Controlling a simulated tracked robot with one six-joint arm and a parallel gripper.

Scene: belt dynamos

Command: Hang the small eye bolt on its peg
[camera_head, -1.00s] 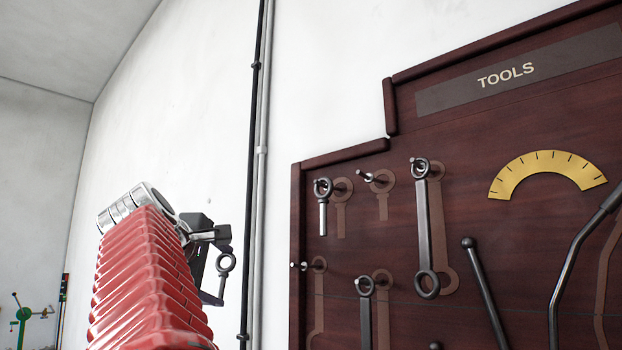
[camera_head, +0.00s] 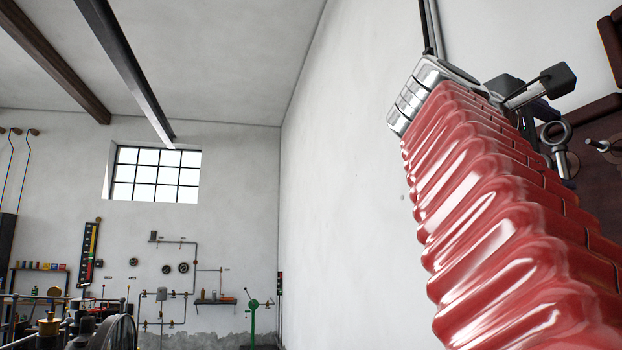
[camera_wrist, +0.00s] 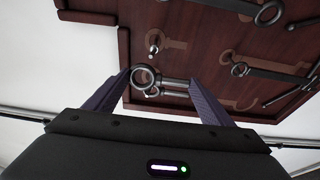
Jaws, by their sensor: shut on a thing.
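The eye bolt (camera_head: 556,134), a small grey ring with a short shank, is held at my gripper (camera_head: 545,112) at upper right in the head view. In the wrist view its ring (camera_wrist: 142,75) and shank sit between the two dark fingers of my gripper (camera_wrist: 160,80). The bolt is apart from the board. A bare peg (camera_wrist: 153,46) with a short painted outline sticks out of the board above the bolt in the wrist view. A peg (camera_head: 598,145) also shows right of the bolt in the head view.
The dark red tool board (camera_wrist: 215,30) carries another eye bolt (camera_wrist: 153,92), partly hidden behind the held one, and longer ringed tools (camera_wrist: 240,69). White wall (camera_head: 350,180) is clear left of my arm. Pipes run beside the board.

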